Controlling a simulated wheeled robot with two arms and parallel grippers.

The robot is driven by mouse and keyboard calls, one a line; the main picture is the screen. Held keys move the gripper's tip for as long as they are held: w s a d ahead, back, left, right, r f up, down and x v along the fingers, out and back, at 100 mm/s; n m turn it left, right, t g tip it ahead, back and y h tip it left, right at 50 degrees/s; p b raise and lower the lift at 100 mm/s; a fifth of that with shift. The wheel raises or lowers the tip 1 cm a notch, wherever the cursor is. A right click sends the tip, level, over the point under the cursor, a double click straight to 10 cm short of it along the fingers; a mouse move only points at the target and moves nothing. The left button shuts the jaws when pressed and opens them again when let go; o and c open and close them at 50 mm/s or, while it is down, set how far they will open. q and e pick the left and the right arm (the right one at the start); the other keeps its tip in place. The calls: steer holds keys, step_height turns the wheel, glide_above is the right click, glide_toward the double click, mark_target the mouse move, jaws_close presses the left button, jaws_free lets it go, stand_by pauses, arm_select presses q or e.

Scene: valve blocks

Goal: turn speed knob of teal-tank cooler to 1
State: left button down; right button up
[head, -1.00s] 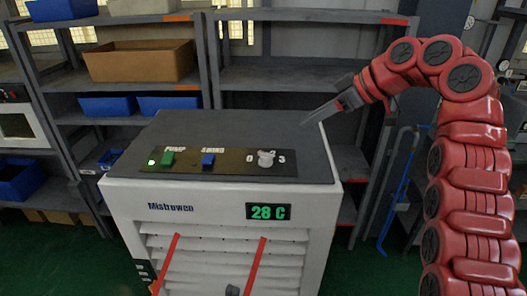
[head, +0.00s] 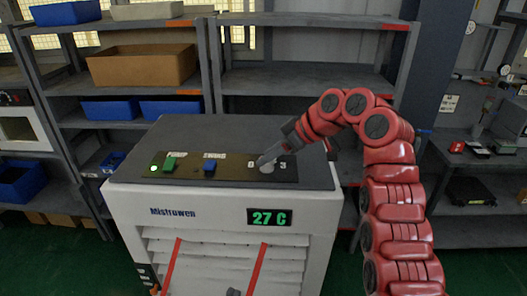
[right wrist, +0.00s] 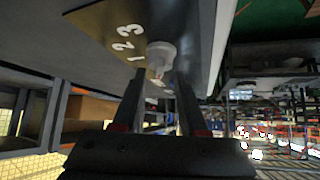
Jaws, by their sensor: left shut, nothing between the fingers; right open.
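The white cooler (head: 130,210), marked Mistrowen, stands in the middle of the head view; no teal tank shows. Its dark control panel (head: 225,174) has a pale round speed knob (head: 267,168) at the right, partly covered by my right gripper. My right gripper (head: 262,161) is open at the knob. In the right wrist view the knob (right wrist: 160,53) lies just beyond and between the fingertips (right wrist: 161,74), beside numbers 1, 2, 3; its setting is unclear. My left gripper (head: 233,292) is shut and empty, its tip low before the cooler's front.
The panel also has a green pump switch (head: 170,164) beside a lit green lamp and a blue swing switch (head: 210,168). The display (head: 269,216) reads 27 C. Red strips hang on the louvred front. Shelves (head: 300,80) with bins stand behind.

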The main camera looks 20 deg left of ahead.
steer(key=shift+p+x, duration=0.3)
steer(key=shift+x, duration=0.85)
steer(key=shift+f, duration=0.1)
jaws_close()
